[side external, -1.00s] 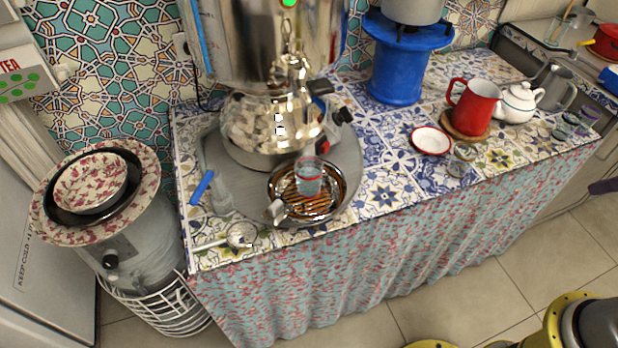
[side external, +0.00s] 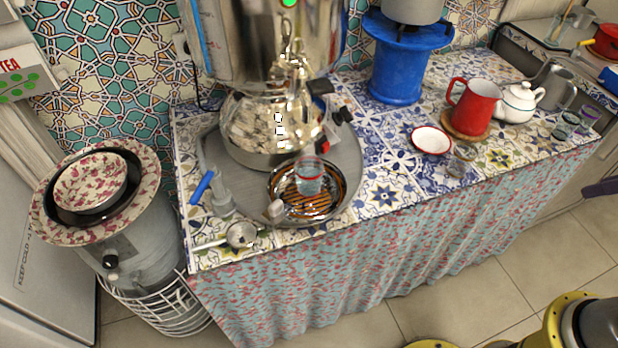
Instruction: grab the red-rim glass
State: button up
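The red-rim glass (side external: 309,181) is clear, with a red band around it. It stands upright on the round metal drip tray (side external: 340,199) with orange-brown slats, in front of the samovar (side external: 262,40). No gripper is seen at the glass, and nothing touches it from above. My gripper is not recognisable in this view. A dark purple piece (side external: 603,187) cuts in at the right edge beside the counter; I cannot tell what it is.
The samovar and a silver teapot (side external: 255,130) rise close behind the glass. A metal strainer (side external: 241,234) lies front left. At right stand a red jug (side external: 473,106), a white teapot (side external: 517,102), a red-rimmed saucer (side external: 431,140) and small glasses (side external: 461,160). The tiles right of the tray are clear.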

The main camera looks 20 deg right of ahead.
jog(key=o, duration=0.9)
